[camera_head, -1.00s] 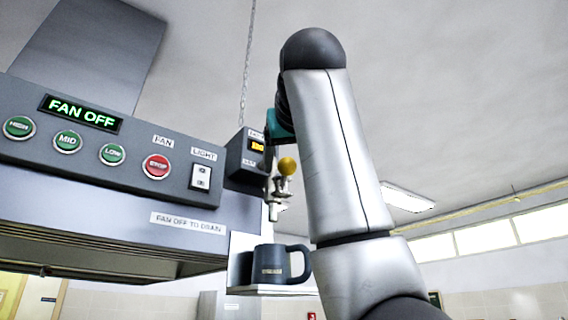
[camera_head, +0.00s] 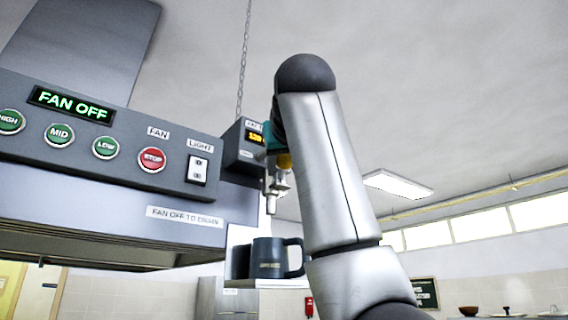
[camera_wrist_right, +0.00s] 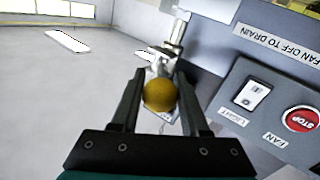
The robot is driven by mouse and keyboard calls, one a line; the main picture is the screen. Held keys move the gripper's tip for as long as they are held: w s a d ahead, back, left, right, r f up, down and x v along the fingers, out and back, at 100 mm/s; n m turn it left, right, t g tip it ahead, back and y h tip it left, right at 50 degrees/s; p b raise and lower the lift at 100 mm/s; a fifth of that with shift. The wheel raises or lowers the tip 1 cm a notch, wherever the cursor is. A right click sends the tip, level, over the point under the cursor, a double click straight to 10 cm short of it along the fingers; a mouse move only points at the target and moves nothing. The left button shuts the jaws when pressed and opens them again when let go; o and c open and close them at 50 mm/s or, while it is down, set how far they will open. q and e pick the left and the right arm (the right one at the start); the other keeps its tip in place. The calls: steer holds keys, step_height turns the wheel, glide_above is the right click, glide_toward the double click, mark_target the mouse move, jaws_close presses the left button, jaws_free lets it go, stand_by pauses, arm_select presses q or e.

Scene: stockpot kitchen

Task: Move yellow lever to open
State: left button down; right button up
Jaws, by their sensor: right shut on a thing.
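The yellow lever knob (camera_wrist_right: 159,95) sits between the two fingers of my right gripper (camera_wrist_right: 160,92) in the right wrist view, and the gripper is shut on it. In the head view the knob (camera_head: 284,161) shows partly, beside my right arm, above the metal tap (camera_head: 271,190). The tap also shows in the right wrist view (camera_wrist_right: 178,35), beyond the knob. In the head view the fingers are mostly hidden by my right arm. My left gripper is not in view.
A dark mug (camera_head: 270,258) stands on a small shelf under the tap. A small box with an orange display (camera_head: 255,136) is above the tap. The hood panel (camera_head: 95,150) with fan buttons and a light switch (camera_head: 198,169) is at the left.

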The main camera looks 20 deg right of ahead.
jaws_close()
stand_by(0.9)
